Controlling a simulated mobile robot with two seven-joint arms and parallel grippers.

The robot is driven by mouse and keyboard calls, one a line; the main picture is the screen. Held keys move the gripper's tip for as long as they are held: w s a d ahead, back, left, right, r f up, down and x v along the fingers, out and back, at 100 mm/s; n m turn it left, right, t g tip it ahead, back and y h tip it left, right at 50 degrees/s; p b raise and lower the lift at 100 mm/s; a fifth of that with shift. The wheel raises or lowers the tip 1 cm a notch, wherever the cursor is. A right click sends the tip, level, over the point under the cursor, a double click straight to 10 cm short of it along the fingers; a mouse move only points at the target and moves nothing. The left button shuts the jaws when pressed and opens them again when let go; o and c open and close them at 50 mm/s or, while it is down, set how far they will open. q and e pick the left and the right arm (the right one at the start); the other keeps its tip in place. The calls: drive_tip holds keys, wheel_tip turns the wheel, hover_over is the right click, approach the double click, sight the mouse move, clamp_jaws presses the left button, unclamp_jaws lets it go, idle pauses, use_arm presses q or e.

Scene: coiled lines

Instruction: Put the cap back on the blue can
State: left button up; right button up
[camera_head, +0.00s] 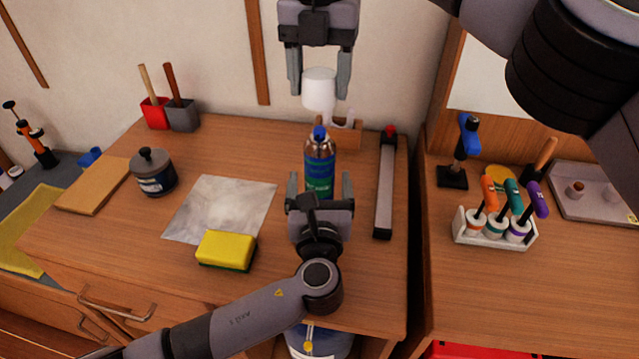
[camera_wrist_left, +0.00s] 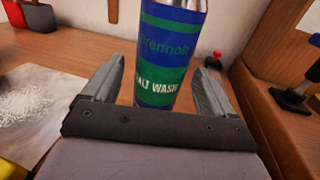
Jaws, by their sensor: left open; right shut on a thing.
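The blue can (camera_head: 319,165) stands upright on the wooden table, with a blue and green label, a coppery top and a blue nozzle. It also shows in the left wrist view (camera_wrist_left: 168,50), its top cut off there. My left gripper (camera_head: 319,184) is open, its fingers on either side of the can's lower part; the left wrist view shows gaps beside the can (camera_wrist_left: 157,82). My right gripper (camera_head: 318,90) points down from above and is shut on the white cap (camera_head: 319,87). The cap hangs above the nozzle, apart from it.
A small wooden holder (camera_head: 349,139) stands just behind the can. A long grey bar with a red knob (camera_head: 385,187) lies to the right. A yellow sponge (camera_head: 227,248), a pale sheet (camera_head: 220,205) and a dark jar (camera_head: 152,173) are to the left.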

sight(320, 129)
use_arm(q)
drive_tip(key=shift+w, duration=2.1)
drive_tip(key=c, duration=1.5)
use_arm(e)
drive_tip(key=shift+f, duration=2.5)
drive_tip(key=shift+f, duration=0.9)
drive_tip(key=shift+f, duration=0.65)
